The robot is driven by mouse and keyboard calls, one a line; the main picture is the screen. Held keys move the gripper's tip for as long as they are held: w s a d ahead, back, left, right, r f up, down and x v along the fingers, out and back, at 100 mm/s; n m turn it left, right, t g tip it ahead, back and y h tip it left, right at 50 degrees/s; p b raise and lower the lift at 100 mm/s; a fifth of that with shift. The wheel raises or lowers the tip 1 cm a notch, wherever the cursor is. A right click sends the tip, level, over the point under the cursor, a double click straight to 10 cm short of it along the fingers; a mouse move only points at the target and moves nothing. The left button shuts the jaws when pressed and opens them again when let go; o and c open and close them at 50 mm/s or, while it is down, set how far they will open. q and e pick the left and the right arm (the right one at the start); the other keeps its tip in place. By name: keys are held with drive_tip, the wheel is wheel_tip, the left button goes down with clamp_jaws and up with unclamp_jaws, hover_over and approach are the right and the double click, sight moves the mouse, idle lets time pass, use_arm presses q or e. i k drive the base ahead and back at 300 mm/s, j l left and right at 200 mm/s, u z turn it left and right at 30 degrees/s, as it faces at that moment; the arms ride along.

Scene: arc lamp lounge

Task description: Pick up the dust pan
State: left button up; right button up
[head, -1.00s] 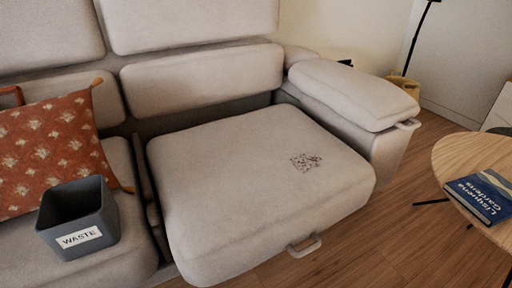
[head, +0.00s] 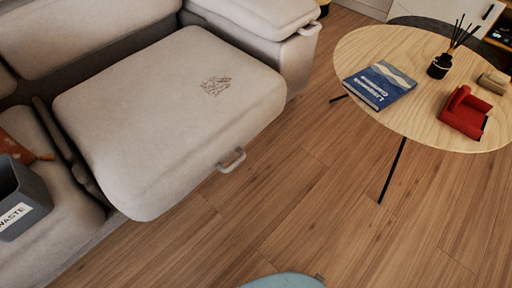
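A red, scoop-like object that looks like the dust pan (head: 463,113) lies on the round wooden table (head: 420,70), near its right front edge. It has a flat part and a raised part at its left. Nothing touches it except the table. Neither of my grippers shows in the head view.
The table also bears a blue book (head: 380,85), a black reed diffuser (head: 440,65) and a small tan block (head: 493,82). Dark crumbs (head: 215,86) lie on the sofa seat (head: 150,120). A grey waste bin (head: 20,200) stands at left. Wooden floor (head: 300,200) is clear between sofa and table.

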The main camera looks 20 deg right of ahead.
sight(463, 111)
drive_tip(key=z, duration=2.15)
drive_tip(key=l+u, duration=0.2)
drive_tip(key=u, duration=0.7)
drive_tip(key=i+l+u, duration=0.15)
drive_tip(key=l+u, duration=0.25)
drive_tip(key=i+l+u, duration=0.1)
drive_tip(key=l+u, duration=0.7)
drive_tip(key=l, duration=0.2)
